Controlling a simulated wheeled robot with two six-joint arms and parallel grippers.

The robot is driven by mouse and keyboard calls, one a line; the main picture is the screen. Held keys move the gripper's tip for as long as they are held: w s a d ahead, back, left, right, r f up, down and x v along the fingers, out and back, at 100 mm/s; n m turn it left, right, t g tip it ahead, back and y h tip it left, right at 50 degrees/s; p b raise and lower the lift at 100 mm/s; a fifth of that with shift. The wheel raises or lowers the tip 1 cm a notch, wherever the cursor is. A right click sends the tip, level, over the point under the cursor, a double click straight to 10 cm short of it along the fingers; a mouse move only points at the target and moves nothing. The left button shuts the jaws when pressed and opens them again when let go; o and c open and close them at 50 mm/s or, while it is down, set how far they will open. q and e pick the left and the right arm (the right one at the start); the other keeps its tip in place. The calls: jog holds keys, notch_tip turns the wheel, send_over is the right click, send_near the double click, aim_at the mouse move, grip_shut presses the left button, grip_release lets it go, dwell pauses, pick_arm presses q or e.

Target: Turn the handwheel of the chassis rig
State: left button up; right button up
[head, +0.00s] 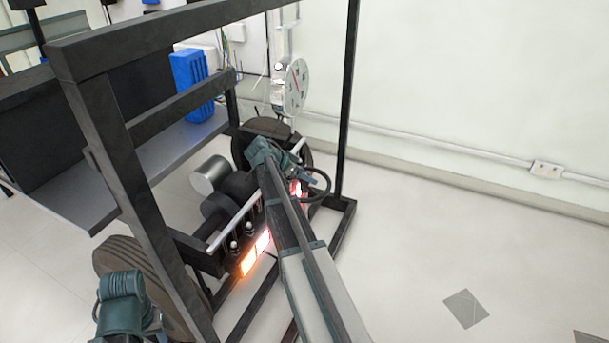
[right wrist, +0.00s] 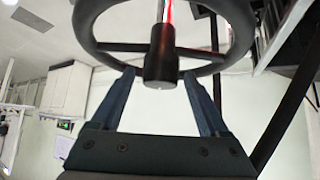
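The handwheel (head: 328,184) is a dark ring on the far side of the chassis rig (head: 150,190). In the right wrist view the handwheel (right wrist: 160,66) fills the top, with its spokes and black central hub facing the camera. My right gripper (head: 306,180) is at the wheel, partly hidden by my arm in the head view. In the right wrist view my right gripper (right wrist: 159,76) is open, its two fingers spread, with the tips at the lower rim. I cannot tell whether they touch it. My left arm shows at the lower left; its gripper is out of view.
The rig's black frame has tyres (head: 118,257) and glowing orange lamps (head: 255,254). A round dial (head: 297,87) stands behind the wheel. The floor to the right is open.

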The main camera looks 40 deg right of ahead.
jog(key=shift+r, duration=0.1)
jog(key=p+v, duration=0.9)
jog(key=v, duration=0.4)
jog(key=shift+a+r+p, duration=0.2)
jog(key=shift+a+p, duration=0.05)
jog(key=shift+p, duration=0.1)
